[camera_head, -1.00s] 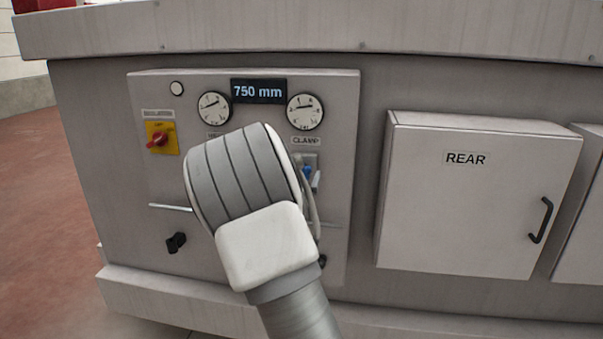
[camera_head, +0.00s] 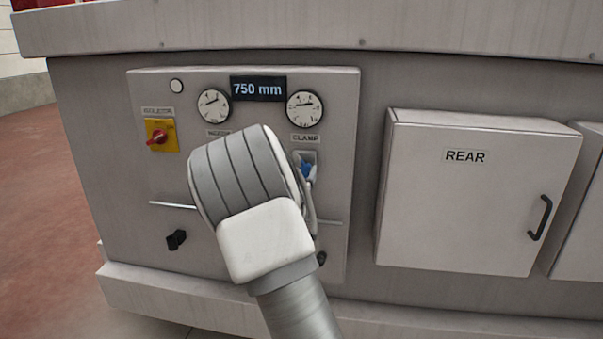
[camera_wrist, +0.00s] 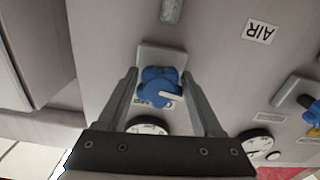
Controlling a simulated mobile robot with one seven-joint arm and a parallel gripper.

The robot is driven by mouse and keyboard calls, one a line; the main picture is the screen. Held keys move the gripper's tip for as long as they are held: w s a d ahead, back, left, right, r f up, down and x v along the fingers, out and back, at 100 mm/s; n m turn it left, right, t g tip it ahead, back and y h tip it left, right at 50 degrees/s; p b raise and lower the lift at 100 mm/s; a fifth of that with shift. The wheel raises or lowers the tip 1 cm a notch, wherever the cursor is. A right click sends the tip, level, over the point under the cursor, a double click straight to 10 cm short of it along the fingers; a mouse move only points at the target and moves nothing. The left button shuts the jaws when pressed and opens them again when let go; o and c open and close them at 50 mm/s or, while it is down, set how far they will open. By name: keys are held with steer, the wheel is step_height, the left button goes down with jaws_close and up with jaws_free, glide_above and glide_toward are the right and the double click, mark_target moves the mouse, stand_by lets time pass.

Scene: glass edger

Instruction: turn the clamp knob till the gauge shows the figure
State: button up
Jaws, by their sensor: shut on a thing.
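The blue, lobed clamp knob (camera_head: 307,169) sits on a pale plate under the CLAMP label, partly hidden by my arm in the head view. In the wrist view the knob (camera_wrist: 158,84) is between the two fingers of my gripper (camera_wrist: 161,78), which is shut on it. A white pointer mark shows on the knob's face. The round clamp gauge (camera_head: 305,109) is above the label, in clear view; its needle lies nearly level, but its figures are too small to read. The gauge also shows in the wrist view (camera_wrist: 148,128), partly covered by my gripper.
A second gauge (camera_head: 213,106) and a display (camera_head: 258,89) reading 750 mm are on the same panel. A red and yellow isolator switch (camera_head: 161,136) is at left. A REAR cabinet (camera_head: 480,205) juts out at right. Another blue knob (camera_wrist: 311,112) shows in the wrist view.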

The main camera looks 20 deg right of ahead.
steer(key=shift+f+m+b, duration=0.1)
steer(key=shift+m+b, duration=0.3)
steer(key=shift+b, duration=0.4)
steer(key=shift+f+m+b, duration=0.15)
steer(key=shift+m+b, duration=0.45)
steer(key=shift+b, duration=0.55)
steer(key=m+b, duration=0.2)
steer(key=b, duration=0.2)
steer(key=shift+a, duration=0.1)
steer(key=m+b, duration=0.6)
steer(key=b, duration=0.1)
steer(key=shift+w+a+m, duration=0.1)
steer(key=shift+m, duration=0.3)
steer(key=m+b, duration=0.4)
steer(key=m, duration=0.1)
steer(key=shift+r, duration=0.35)
steer(key=m+b, duration=0.1)
steer(key=m, duration=0.1)
steer(key=m+b, duration=0.1)
steer(key=m, duration=0.1)
steer(key=m+b, duration=0.1)
steer(key=m, duration=0.1)
steer(key=shift+r, duration=0.25)
steer(key=shift+b, duration=0.3)
